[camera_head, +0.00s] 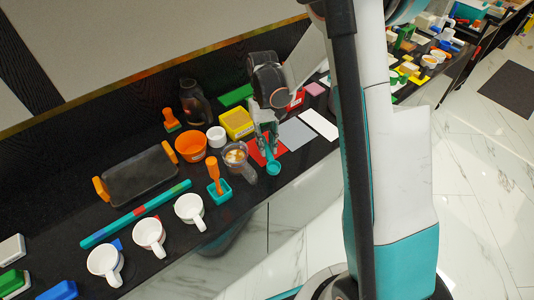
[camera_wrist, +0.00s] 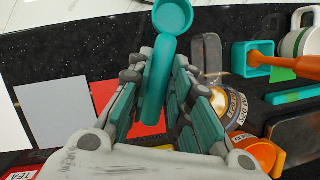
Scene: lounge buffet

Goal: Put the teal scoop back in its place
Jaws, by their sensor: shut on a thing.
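The teal scoop (camera_head: 273,168) has a round bowl and a straight handle. In the wrist view the scoop (camera_wrist: 157,85) has its handle between my fingers and its bowl beyond the fingertips. My gripper (camera_head: 266,143) is shut on the handle, over the red mat (camera_head: 257,150) near the counter's front edge. I cannot tell whether the bowl touches anything. A clear labelled jar (camera_head: 235,154) with pale and brown contents stands just left of my gripper; it also shows in the wrist view (camera_wrist: 232,106). A grey upright piece (camera_wrist: 207,55) is beside the jar.
A teal square holder (camera_head: 217,196) with an orange-handled tool (camera_head: 214,173) stands left of the jar. An orange bowl (camera_head: 191,147), white cup (camera_head: 216,137) and yellow box (camera_head: 237,124) are behind. White mugs (camera_head: 189,210) line the front left. Grey (camera_head: 296,133) and white (camera_head: 319,125) mats lie right.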

